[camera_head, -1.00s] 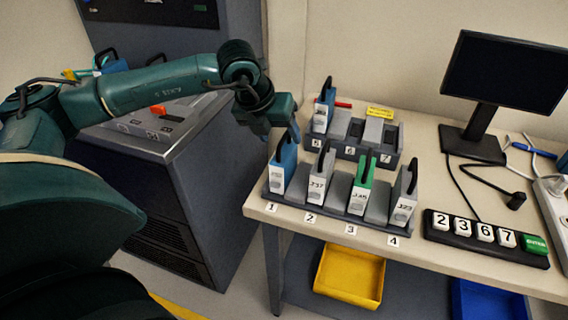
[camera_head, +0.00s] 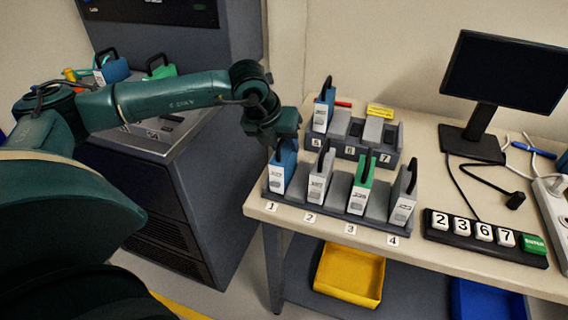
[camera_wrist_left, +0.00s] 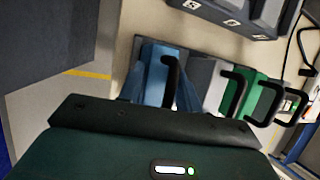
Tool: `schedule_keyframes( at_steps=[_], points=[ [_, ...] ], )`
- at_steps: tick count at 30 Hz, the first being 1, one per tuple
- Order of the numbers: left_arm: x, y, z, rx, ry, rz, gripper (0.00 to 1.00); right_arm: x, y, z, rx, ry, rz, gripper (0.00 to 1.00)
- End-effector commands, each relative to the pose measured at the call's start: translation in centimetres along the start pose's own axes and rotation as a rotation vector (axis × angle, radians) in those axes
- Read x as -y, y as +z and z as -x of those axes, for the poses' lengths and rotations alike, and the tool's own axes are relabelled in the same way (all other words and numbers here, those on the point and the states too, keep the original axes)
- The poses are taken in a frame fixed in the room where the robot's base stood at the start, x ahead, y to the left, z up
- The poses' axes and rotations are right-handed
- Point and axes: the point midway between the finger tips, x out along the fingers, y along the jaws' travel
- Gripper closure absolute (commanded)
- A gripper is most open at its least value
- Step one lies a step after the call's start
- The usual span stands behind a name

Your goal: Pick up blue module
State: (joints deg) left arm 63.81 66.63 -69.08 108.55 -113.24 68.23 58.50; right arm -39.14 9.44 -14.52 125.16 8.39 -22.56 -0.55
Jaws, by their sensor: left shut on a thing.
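The blue module (camera_head: 284,170) with a white label face stands upright in slot 1 of the front grey rack (camera_head: 336,210). My left gripper (camera_head: 282,146) is directly above it, shut on its black handle, which the hand hides in the head view. In the left wrist view, the blue module (camera_wrist_left: 154,66) and its black handle (camera_wrist_left: 172,70) show just past the hand, between my fingers. The module still appears seated in the rack. My right gripper is not in view.
White (camera_head: 320,176), green (camera_head: 361,186) and grey (camera_head: 404,196) modules stand in the same rack. Another blue module (camera_head: 323,108) stands in the back rack (camera_head: 345,148). A keypad (camera_head: 485,238) and monitor (camera_head: 505,75) are at right. Blue and green modules sit on the left machine.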

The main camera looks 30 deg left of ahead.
Motion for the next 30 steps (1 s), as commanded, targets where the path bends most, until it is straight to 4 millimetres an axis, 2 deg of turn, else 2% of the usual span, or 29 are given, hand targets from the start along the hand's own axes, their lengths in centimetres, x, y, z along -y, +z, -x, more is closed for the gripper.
schedule_keyframes(
  at_steps=[1, 6, 14, 15, 17, 24, 30],
  points=[
    [0.0, 0.0, 0.0, -0.001, 0.000, 0.000, 0.82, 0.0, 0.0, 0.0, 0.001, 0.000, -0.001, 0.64],
    [0.0, 0.1, 0.1, 0.002, -0.001, 0.000, 0.94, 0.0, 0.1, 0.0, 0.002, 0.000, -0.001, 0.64],
    [0.1, 0.2, 0.5, 0.003, -0.002, 0.001, 0.94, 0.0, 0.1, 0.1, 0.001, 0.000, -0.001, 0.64],
    [0.2, 0.4, 0.8, 0.003, -0.002, 0.001, 0.98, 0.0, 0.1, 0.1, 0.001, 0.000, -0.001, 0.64],
    [0.4, 0.8, 1.6, 0.004, -0.004, 0.001, 1.00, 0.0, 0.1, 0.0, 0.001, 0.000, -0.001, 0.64],
    [1.4, 2.6, 6.0, 0.006, -0.004, -0.001, 1.00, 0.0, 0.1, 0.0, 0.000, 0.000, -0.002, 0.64],
    [1.9, 3.6, 8.6, 0.003, -0.003, -0.001, 1.00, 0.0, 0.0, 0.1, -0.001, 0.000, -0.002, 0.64]
  ],
)
